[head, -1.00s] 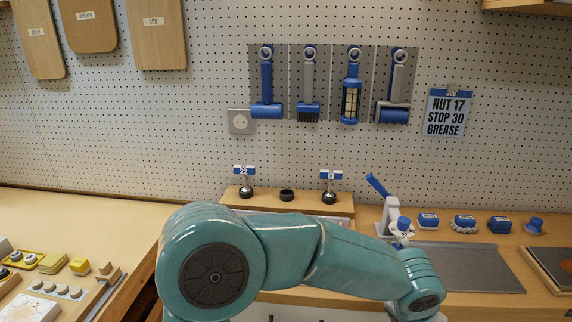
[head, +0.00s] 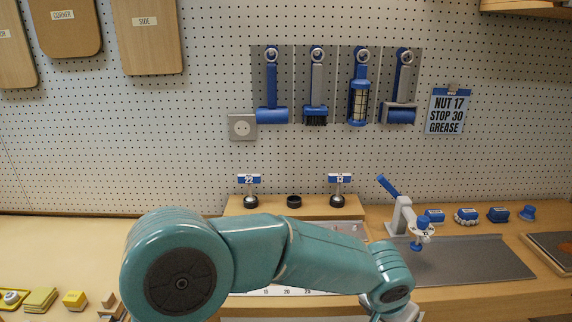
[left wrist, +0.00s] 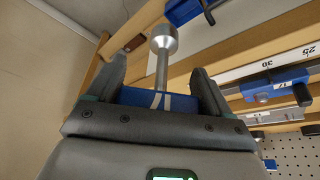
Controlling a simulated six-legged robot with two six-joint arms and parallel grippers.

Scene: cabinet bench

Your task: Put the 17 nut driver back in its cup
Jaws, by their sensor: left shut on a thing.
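The nut driver shows in the left wrist view, with a blue handle (left wrist: 160,98) bearing white marks and a metal shaft ending in a round socket (left wrist: 163,38). My left gripper (left wrist: 158,76) is shut on the blue handle, the socket pointing away from the palm. In the head view my left arm crosses the lower middle, and its gripper is mostly cut off at the bottom edge. An empty dark cup (head: 294,201) stands on the wooden ledge between the 22 driver (head: 249,190) and the 13 driver (head: 338,189), both upright in their cups. My right gripper is out of view.
The wooden ledge (head: 223,209) stands against the pegboard. A grey and blue lever tool (head: 402,217) stands to its right, beside a grey mat (head: 470,262). Several blue pieces sit behind the mat. In the wrist view a numbered rail (left wrist: 265,66) lies close on the right.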

